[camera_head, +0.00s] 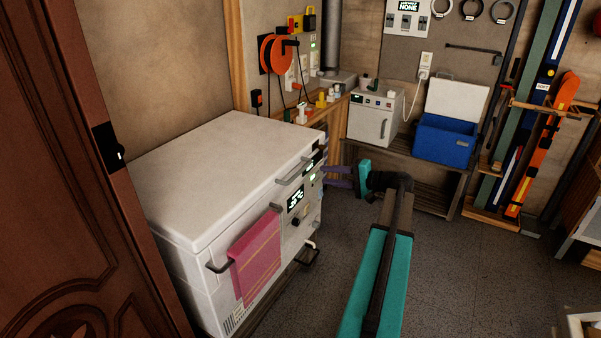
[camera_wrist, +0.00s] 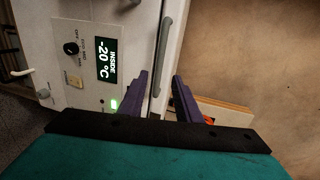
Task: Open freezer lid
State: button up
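The white chest freezer (camera_head: 215,180) stands at the left in the head view with its lid (camera_head: 215,158) closed. A grey lid handle (camera_head: 292,171) sits on the lid's front edge; it also shows as a grey bar in the wrist view (camera_wrist: 166,50). My gripper (camera_head: 325,176) is open, its purple fingers pointing at the freezer front near its far end. In the wrist view my gripper (camera_wrist: 158,88) has its fingers apart, with the near end of the handle lying between them in the picture. I cannot tell whether they touch it. The display (camera_wrist: 107,60) reads -20 °C.
A pink towel (camera_head: 255,258) hangs on the freezer's front rail. A brown door (camera_head: 80,200) stands at the near left. A blue cooler (camera_head: 443,142) and a small white appliance (camera_head: 372,120) stand on a bench at the back. The grey floor (camera_head: 470,280) at the right is clear.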

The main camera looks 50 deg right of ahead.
aim_at(300, 170)
jog(key=p+x, duration=0.2)
jog(key=x, duration=1)
jog(key=shift+w, duration=0.2)
grip_shut()
